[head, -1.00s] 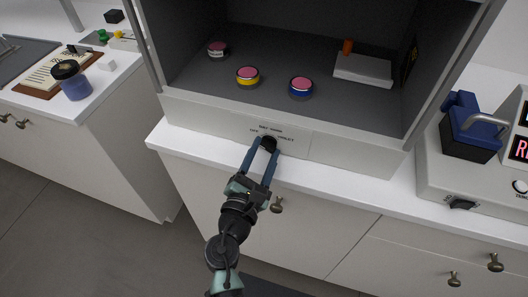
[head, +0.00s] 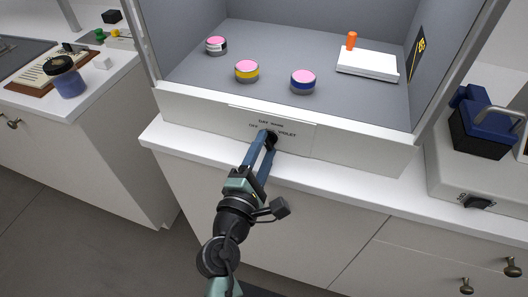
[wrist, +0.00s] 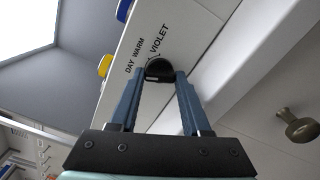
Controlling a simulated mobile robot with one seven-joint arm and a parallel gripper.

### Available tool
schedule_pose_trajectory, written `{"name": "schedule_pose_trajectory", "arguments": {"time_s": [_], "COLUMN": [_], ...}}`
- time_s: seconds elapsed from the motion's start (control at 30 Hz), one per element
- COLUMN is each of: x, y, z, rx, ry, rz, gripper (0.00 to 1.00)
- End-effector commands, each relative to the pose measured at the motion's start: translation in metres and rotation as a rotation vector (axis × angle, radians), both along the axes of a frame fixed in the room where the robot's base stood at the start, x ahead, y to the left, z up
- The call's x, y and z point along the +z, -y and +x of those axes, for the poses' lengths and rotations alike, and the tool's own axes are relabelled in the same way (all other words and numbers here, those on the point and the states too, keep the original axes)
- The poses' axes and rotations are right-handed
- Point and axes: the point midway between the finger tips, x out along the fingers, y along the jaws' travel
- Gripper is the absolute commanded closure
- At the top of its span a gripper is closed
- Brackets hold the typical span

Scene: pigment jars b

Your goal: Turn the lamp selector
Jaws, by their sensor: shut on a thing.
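The lamp selector is a small black knob on the pale front panel of the viewing booth; it shows in the wrist view (wrist: 158,70) and in the head view (head: 269,137). Labels around it read DAY, WARM and VIOLET in the wrist view. My gripper (head: 264,145) has its two blue fingers closed on the knob from the front, and they also show in the wrist view (wrist: 160,90). The fingers hide part of the knob and one label in the head view. The booth interior (head: 300,45) is brightly lit.
A white counter ledge (head: 200,146) runs below the panel.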

Motion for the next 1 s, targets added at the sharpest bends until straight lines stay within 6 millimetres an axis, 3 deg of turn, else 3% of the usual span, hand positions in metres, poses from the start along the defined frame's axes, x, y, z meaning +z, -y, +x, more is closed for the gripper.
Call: {"name": "schedule_pose_trajectory", "arguments": {"time_s": [0.63,0.67,0.7,0.8,1.0], "x": [-0.0004,-0.0004,-0.0004,-0.0004,-0.0015], "y": [0.0,0.0,0.0,-0.0001,0.0003], "z": [-0.0003,-0.0003,-0.0003,-0.0002,-0.0004], "rx": [0.0,0.0,0.0,0.0,-0.001], "ry": [0.017,0.017,0.017,0.017,0.015], "rz": [0.055,0.055,0.055,0.055,0.055], "gripper": [1.0,0.49,0.42,0.24,0.22]}}
